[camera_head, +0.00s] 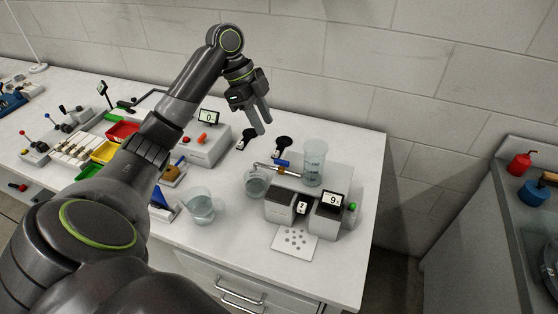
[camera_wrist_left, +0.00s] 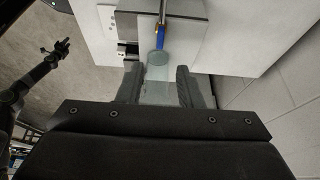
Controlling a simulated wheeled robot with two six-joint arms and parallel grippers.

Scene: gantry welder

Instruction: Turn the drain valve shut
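A jug of water (camera_head: 200,208) stands front left of the beaker. Grey boxes with displays (camera_head: 327,217) stand in front of the cylinder. A grey console with a red knob (camera_head: 207,148) is to the left. A wall runs close behind the bench.

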